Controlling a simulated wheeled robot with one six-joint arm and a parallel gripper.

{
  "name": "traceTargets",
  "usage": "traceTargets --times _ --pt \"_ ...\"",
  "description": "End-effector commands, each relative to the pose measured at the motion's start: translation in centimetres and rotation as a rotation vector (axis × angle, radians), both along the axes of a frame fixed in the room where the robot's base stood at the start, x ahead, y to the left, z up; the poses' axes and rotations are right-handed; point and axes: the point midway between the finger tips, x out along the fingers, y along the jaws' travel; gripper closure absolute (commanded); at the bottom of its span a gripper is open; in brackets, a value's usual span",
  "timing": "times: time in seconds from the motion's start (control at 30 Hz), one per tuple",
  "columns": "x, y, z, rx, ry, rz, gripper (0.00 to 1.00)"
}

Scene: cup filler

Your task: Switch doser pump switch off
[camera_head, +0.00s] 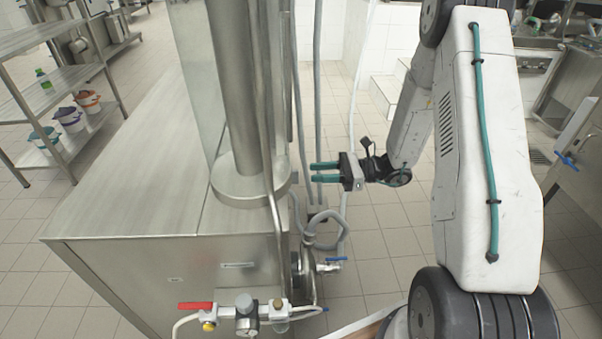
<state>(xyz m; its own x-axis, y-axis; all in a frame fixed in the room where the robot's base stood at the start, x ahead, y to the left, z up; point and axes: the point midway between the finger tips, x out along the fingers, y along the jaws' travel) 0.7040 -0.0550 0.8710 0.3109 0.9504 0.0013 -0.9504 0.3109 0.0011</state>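My gripper (314,173) points left, with two green fingers apart and nothing seen between them. It is in the air beside the steel column of the cup filler machine (130,180), to the column's right in the picture. A round metal pump-like unit (306,272) sits low on the machine's right side, below my gripper, partly hidden by the machine and hoses. I cannot make out a doser pump switch, nor any on or off marking; small labels on the front panel are too small to read.
Grey hoses (325,222) hang and coil just below my gripper. A shelf with buckets (70,119) stands left. Tiled floor at centre right is clear.

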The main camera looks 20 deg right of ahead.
Motion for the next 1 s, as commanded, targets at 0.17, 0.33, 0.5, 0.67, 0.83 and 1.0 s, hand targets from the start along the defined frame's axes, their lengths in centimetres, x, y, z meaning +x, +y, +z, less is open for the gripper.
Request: traceTargets --times 0.17,0.33,0.5,0.67,0.83,1.0 --pt "0.8 3.0 0.0 -0.001 0.0 0.005 0.67" --pt "1.4 4.7 0.1 0.0 -0.001 0.003 0.67" --pt "1.6 5.2 0.0 -0.001 -0.001 0.002 0.67" --pt "1.6 5.2 0.0 -0.001 -0.001 0.002 0.67" --pt "1.6 5.1 0.0 -0.001 -0.001 0.002 1.0" --pt "1.6 5.1 0.0 -0.002 -0.003 0.001 1.0"
